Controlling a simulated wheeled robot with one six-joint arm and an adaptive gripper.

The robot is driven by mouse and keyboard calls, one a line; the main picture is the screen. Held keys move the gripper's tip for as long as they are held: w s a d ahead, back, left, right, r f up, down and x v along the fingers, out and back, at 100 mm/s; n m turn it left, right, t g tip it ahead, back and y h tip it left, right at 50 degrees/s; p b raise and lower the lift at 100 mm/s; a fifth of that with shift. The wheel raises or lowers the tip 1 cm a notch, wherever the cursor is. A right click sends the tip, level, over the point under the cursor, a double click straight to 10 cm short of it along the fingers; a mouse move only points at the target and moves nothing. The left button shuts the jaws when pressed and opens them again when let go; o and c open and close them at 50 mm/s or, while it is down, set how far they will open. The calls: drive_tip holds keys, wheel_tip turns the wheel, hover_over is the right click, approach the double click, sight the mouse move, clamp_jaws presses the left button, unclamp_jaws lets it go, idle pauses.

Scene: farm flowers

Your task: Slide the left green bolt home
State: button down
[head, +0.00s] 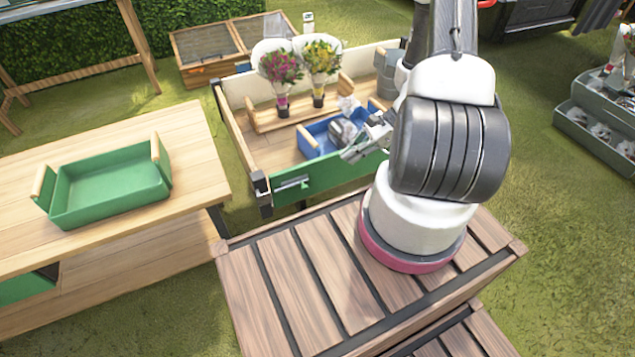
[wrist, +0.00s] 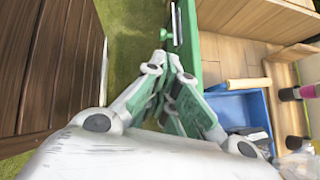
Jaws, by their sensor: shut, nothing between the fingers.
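The left green bolt (head: 292,183) sits on the outer face of the green front board (head: 340,176) of the wooden cart, near its left corner post. In the wrist view the bolt (wrist: 176,22) shows as a metal rod with a green knob, at the top, ahead of my fingertips. My gripper (head: 362,145) is shut and empty, to the right of the bolt in the head view. In the wrist view my gripper (wrist: 170,62) points towards the bolt, with a small gap between. The right part of the board is hidden behind my arm.
The cart holds a blue tray (head: 311,144) and a wooden rack (head: 258,119) with two bouquets (head: 281,68). A slatted wooden surface (head: 290,290) lies close in front. A bench (head: 190,150) with a green tray (head: 110,190) stands at left. Grass shows between them.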

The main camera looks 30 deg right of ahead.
drive_tip(key=x, duration=1.4)
drive_tip(key=shift+a, duration=0.1)
